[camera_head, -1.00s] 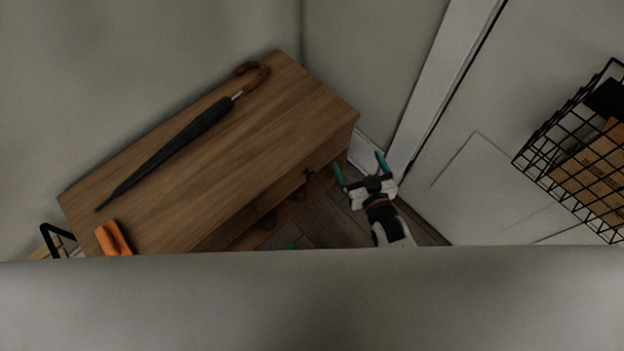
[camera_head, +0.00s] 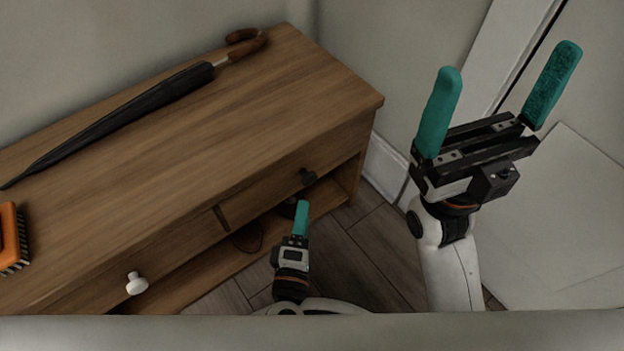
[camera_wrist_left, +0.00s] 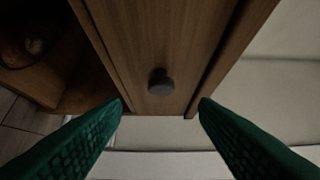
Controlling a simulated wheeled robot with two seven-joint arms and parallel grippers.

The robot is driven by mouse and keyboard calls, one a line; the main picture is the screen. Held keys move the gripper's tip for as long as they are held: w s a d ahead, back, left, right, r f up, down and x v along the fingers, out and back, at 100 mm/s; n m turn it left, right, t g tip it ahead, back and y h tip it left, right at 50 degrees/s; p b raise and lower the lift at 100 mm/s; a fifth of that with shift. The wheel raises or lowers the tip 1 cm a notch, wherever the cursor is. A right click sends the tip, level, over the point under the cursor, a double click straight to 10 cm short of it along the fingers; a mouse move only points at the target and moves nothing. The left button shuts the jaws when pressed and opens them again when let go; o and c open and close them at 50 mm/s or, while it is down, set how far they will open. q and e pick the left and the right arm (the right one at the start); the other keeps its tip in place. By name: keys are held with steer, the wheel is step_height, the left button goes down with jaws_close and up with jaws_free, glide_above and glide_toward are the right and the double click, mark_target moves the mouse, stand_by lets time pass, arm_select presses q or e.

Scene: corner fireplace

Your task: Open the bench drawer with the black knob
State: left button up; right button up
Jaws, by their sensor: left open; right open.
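The wooden bench (camera_head: 200,150) has a drawer with a black knob (camera_head: 309,176) on its right side; this drawer (camera_head: 268,195) looks closed. My right gripper (camera_head: 505,95) is open and empty, raised to the right of the bench.
A white knob (camera_head: 137,284) marks the other drawer at the left. A black umbrella (camera_head: 130,122) and an orange brush (camera_head: 12,238) lie on the bench top. An open shelf with dark items runs below the drawers. Wood floor (camera_head: 370,240) is clear in front; a white panel stands right.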

mark_target(309, 183)
arm_select(q)
steer(key=w, duration=0.4)
steer(key=w+d+b, duration=0.1)
steer(key=w, duration=0.6)
steer(key=shift+w+d+r+b, duration=0.1)
steer(key=shift+w+d+b, duration=0.25)
steer(key=shift+w+d, duration=0.05)
jaws_close()
steer(key=shift+s, duration=0.15)
